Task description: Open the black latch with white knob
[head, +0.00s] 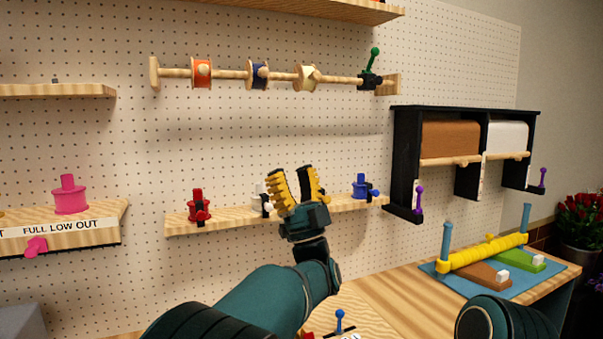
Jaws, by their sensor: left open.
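The black latch with the white knob (261,204) is on the small wooden shelf on the pegboard. The knob is pale and upright, and my gripper's left finger stands just right of it, possibly hiding part of it. My left gripper (297,187) points upward with its yellow-padded fingers spread, and nothing shows between them. It overlaps the shelf in the head view; I cannot tell whether it touches the latch. My right gripper is not in view.
The same shelf (224,224) holds a red knob latch (199,205) to the left and a blue one (361,187) to the right. A spool rod with a green-knobbed black latch (371,78) is above. A black paper-roll rack (404,150) stands right.

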